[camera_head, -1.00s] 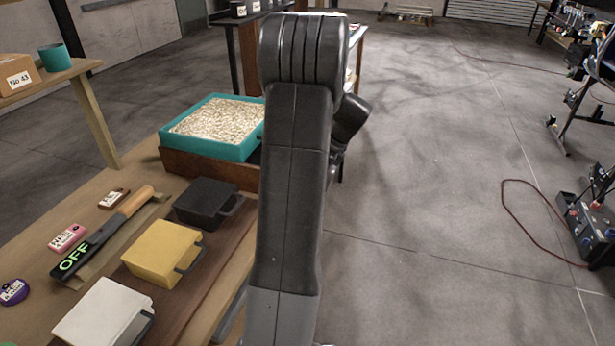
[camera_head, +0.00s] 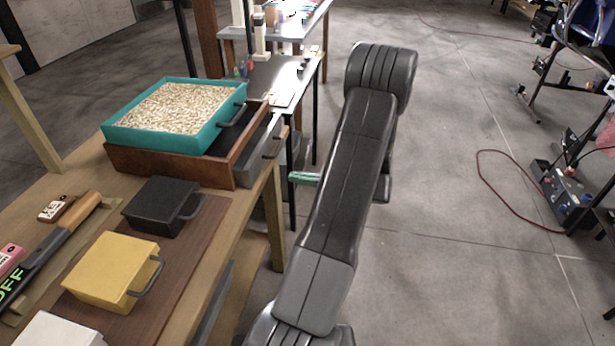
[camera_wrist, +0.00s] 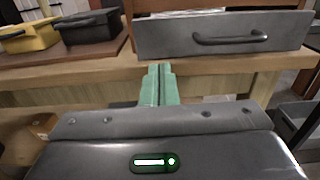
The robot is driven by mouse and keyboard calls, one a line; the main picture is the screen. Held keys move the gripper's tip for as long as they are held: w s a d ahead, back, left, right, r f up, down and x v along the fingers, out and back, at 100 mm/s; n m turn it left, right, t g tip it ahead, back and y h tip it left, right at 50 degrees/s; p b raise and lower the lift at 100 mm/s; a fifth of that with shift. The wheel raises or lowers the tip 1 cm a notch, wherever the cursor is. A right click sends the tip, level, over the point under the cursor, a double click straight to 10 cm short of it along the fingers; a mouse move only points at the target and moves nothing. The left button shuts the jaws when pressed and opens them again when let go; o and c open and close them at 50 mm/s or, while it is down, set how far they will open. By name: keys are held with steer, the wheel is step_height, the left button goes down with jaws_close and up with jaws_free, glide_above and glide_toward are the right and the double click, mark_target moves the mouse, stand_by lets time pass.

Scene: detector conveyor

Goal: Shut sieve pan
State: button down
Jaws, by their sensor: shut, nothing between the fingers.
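The sieve pan is a grey drawer (camera_head: 252,165) in the brown wooden frame (camera_head: 190,168) on the bench. It stands partly pulled out to the right, with its dark inside showing behind the front. Its grey front with a bar handle faces me in the wrist view (camera_wrist: 180,42). A teal sieve tray (camera_head: 118,137) full of pale grains sits on top of the frame. My gripper (camera_wrist: 160,72) has pale green fingers pressed together with nothing between them. It points at the bench edge, below and apart from the pan front. The fingers also show in the head view (camera_head: 305,178).
A black box (camera_head: 158,203) and a yellow box (camera_head: 108,268) with handles stand on the brown board left of the frame. A wood-handled tool (camera_head: 75,222) lies behind them. A metal table (camera_head: 270,80) is beyond the bench.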

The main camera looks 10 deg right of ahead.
mark_target(256, 171)
steer(key=p+x, duration=0.1)
steer(key=x, duration=0.8)
steer(key=shift+a, duration=0.1)
steer(key=shift+a+f, duration=0.1)
steer(key=shift+w+a, duration=0.1)
steer(key=x, duration=0.4)
steer(key=shift+a, duration=0.2)
steer(key=shift+w+d, duration=0.1)
